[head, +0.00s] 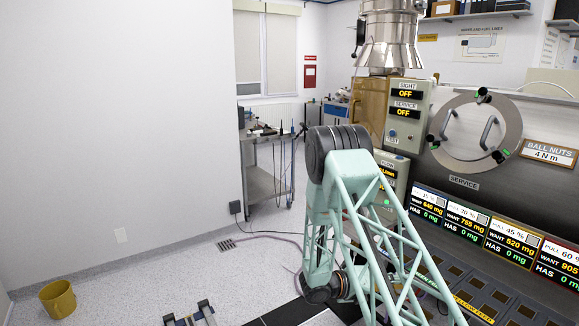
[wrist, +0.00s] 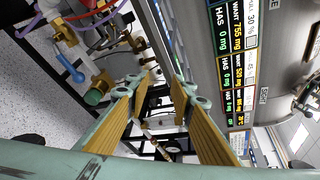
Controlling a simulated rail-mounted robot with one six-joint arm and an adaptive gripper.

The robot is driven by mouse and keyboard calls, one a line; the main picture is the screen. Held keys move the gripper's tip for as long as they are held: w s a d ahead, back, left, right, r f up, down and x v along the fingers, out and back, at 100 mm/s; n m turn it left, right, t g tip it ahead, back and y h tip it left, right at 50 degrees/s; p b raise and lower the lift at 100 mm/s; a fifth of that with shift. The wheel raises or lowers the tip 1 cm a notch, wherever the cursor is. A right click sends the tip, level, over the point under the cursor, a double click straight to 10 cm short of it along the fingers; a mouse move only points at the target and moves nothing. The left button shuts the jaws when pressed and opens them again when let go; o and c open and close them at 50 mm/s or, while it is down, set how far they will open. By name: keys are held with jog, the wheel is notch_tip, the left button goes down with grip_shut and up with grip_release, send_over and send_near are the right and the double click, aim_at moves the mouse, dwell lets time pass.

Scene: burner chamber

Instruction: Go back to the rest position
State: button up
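My gripper (wrist: 164,84) shows in the wrist view with its two yellow-padded fingers apart. It is open, and I see nothing held between the pads. Beyond the fingertips are dark frame bars, pipes and brass fittings; I cannot tell the exact distance to them. In the head view my mint-green lattice arm rises at the middle right, bent at its elbow, in front of the burner chamber (head: 465,185). My gripper cannot be made out in the head view.
The chamber's display panel (head: 513,242) is right of my arm and also right of my fingers in the wrist view (wrist: 230,50). A green-ended brass fitting (wrist: 97,91) is at left. A yellow bucket (head: 58,299) and a cart (head: 268,180) stand left; floor between is mostly clear.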

jog(key=s+r+m+g+y, duration=0.3)
jog(key=s+r+m, duration=0.6)
jog(key=s+r, duration=0.5)
jog(key=s+r+m+g+y, duration=0.25)
jog(key=s+r+m, duration=0.7)
jog(key=r, duration=0.65)
jog(key=s+a+r+m+t+y, duration=0.1)
jog(key=s+a+r+m+y, duration=0.2)
jog(key=s, duration=0.7)
jog(key=s+a+r+m+t+y, duration=0.2)
jog(key=s+a+r+m+y, duration=0.1)
jog(key=s+a+m, duration=0.4)
jog(key=s+a+r+m+t+y, duration=0.2)
jog(key=s+a+r+m, duration=0.3)
jog(key=s, duration=0.8)
jog(key=shift+a+r+y, duration=0.25)
jog(key=shift+a+y, duration=0.3)
jog(key=shift+a, duration=0.9)
jog(key=shift+t, duration=0.25)
